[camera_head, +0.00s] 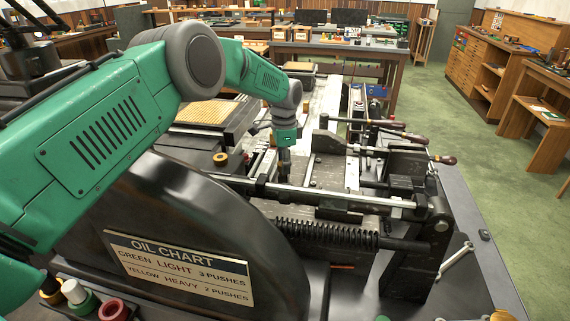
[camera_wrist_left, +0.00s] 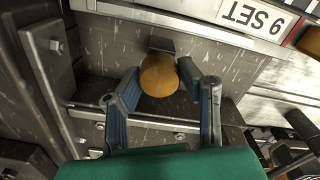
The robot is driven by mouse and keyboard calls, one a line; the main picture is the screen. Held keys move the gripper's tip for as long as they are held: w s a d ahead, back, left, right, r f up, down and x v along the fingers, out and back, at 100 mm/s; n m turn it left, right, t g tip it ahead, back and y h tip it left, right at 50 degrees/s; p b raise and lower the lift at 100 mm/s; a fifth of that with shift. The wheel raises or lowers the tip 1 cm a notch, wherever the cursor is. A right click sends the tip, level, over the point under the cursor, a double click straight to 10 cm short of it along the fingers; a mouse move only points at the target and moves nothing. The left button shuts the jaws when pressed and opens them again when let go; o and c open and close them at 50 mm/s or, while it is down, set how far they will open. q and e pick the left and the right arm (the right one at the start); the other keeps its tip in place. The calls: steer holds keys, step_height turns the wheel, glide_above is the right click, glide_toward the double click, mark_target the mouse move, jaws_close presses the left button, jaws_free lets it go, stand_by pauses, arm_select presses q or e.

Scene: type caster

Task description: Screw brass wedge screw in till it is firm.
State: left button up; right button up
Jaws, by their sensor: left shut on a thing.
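The brass wedge screw (camera_wrist_left: 159,76) shows in the left wrist view as a round, dull yellow head close to a pale-flecked grey metal wall. My left gripper (camera_wrist_left: 160,84) is shut on it, with one blue-grey finger on each side of the head. In the head view my left gripper (camera_head: 284,163) points down into the caster behind a long steel rod, and the screw is hidden there. The screw's shank cannot be seen, so its depth cannot be told. My right gripper is in neither view.
The caster's black housing with an oil chart plate (camera_head: 180,268) stands in front. A coil spring (camera_head: 325,233) and wooden-handled levers (camera_head: 405,137) lie near the gripper. Green floor at right is open.

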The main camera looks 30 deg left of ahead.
arm_select(q)
steer(key=shift+w+a+r, duration=0.1)
steer(key=shift+w+r, duration=0.15)
steer(key=shift+r, duration=0.1)
steer(key=o, duration=1.1)
steer(key=shift+o, duration=0.3)
steer(key=shift+s+f, duration=0.1)
steer(key=shift+f, duration=0.05)
step_height(320, 180, up, 12)
steer(key=shift+f, duration=0.1)
